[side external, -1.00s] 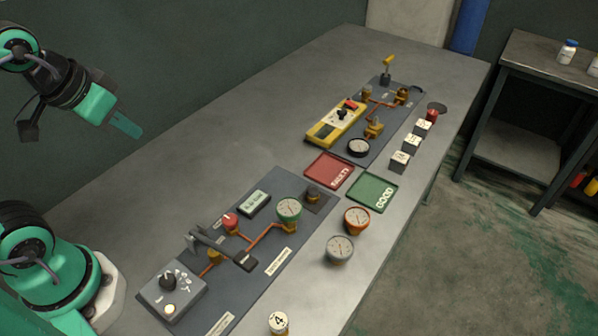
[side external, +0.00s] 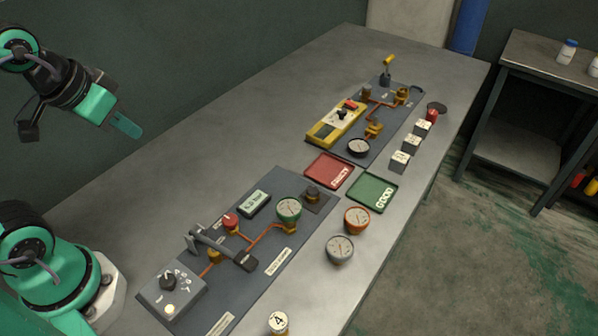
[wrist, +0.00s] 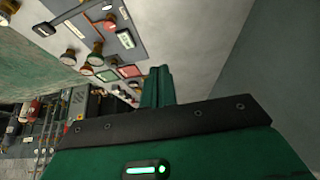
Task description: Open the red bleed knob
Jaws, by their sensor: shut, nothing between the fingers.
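The red bleed knob (side external: 230,221) sits on a brass fitting of the copper piping on the near dark panel (side external: 262,232), beside a small green display (side external: 255,203). A red knob also shows near the top of the wrist view (wrist: 108,22). My gripper (side external: 127,126) is shut and empty, high above the left side of the table and well apart from the knob. Its green fingers are together in the wrist view (wrist: 157,86).
A grey lever (side external: 222,246) lies across the near panel close to the knob. A grey dial box (side external: 172,290) and a green gauge (side external: 289,209) stand on either side. Red (side external: 329,170) and green (side external: 372,192) trays lie farther right. The table's back left is clear.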

